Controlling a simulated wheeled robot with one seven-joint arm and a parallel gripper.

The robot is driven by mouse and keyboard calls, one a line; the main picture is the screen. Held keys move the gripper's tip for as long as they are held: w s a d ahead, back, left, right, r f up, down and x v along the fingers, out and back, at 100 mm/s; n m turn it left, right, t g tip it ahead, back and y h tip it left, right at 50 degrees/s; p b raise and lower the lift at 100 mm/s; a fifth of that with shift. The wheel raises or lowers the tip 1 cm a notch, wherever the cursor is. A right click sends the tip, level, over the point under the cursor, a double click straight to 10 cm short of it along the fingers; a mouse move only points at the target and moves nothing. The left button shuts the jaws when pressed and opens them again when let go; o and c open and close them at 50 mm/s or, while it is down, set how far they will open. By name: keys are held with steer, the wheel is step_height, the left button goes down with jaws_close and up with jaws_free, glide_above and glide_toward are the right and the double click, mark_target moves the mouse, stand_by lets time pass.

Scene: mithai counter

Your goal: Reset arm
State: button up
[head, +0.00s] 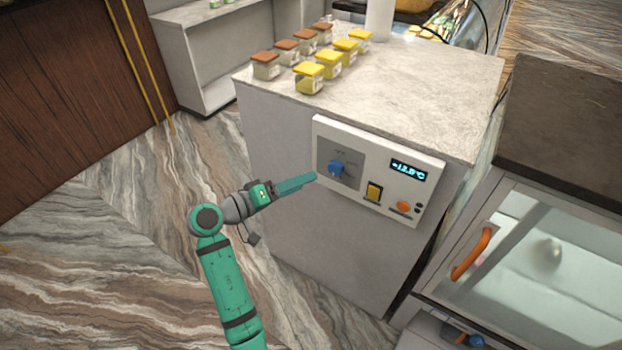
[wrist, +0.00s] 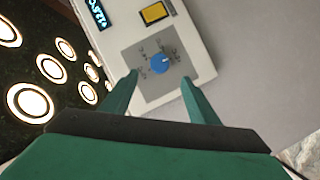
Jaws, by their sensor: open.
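My green arm reaches up from the bottom of the head view, and my gripper (head: 314,177) points right, toward the control panel (head: 345,139) on the counter's side. In the wrist view my gripper (wrist: 160,80) has its two green fingers spread apart with nothing between them. The blue knob (head: 336,167) is just beyond the fingertips. In the wrist view the blue knob (wrist: 160,64) shows between and ahead of the fingers, apart from them.
The panel also has a yellow switch (head: 374,191), an orange button (head: 404,207) and a display (head: 408,169) reading about -12 °C. Several jars (head: 309,77) stand on the counter top (head: 420,85). A glass case with an orange handle (head: 471,254) is at right. Floor at left is clear.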

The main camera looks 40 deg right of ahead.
steer(key=shift+a, duration=0.3)
steer(key=shift+w, duration=0.1)
steer(key=s+a+f+n+t+y, duration=0.1)
steer(key=a+f+n+t, duration=0.25)
steer(key=f, duration=0.45)
steer(key=a+f+n+t+y, duration=0.1)
steer(key=a+f+n+t, duration=0.25)
steer(key=f, duration=0.35)
steer(key=s+a+f+n+t+y, duration=0.3)
steer(key=s+a+f+t+y, duration=0.35)
steer(key=s+a+f, duration=0.45)
steer(key=s+a+r+t+y, duration=0.1)
steer(key=s+a+y, duration=0.4)
steer(key=s+a, duration=0.5)
steer(key=s+a+r+m+t+y, duration=0.2)
steer(key=s+a+r, duration=0.5)
steer(key=s+r, duration=0.4)
steer(key=shift+s+r+m, duration=0.15)
steer(key=shift+s+m, duration=0.1)
steer(key=shift+m, duration=0.05)
